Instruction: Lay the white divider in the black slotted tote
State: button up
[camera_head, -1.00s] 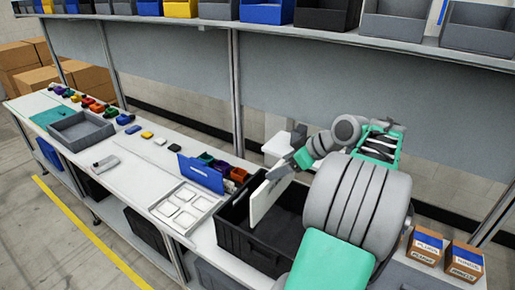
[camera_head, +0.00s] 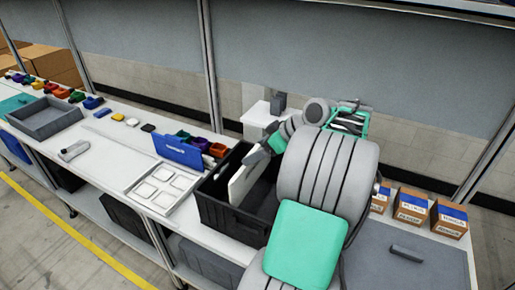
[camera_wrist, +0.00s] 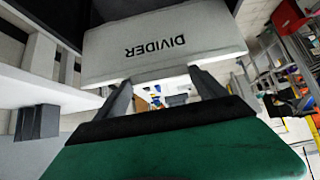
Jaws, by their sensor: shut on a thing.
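The white divider (camera_head: 243,184), a flat panel, stands tilted on edge at the black slotted tote (camera_head: 224,214). Its lower edge overlaps the tote's opening; I cannot tell how deep it sits or whether it touches a slot. My gripper (camera_head: 260,157) is shut on the divider's upper edge. In the wrist view the divider (camera_wrist: 215,38) shows the word DIVIDER upside down, with my gripper's two fingers (camera_wrist: 160,82) at its near edge. My arm hides the tote's right part.
A white tray with square pockets (camera_head: 137,192) is left of the tote. A blue panel (camera_head: 178,152) and small coloured bins (camera_head: 199,144) stand behind it. Labelled cardboard boxes (camera_head: 411,206) and a grey mat (camera_head: 430,268) are at right. A grey tray (camera_head: 30,127) is far left.

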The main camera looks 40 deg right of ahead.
jog(key=shift+f+b, duration=3.45)
jog(key=shift+f, duration=1.15)
jog(key=shift+s, duration=0.15)
jog(key=shift+f+b, duration=0.65)
jog(key=shift+f, duration=0.15)
jog(key=o, duration=2)
jog(key=shift+d, duration=0.1)
send_near(254, 178)
jog(key=shift+s+r, duration=0.15)
jog(key=shift+r, duration=0.05)
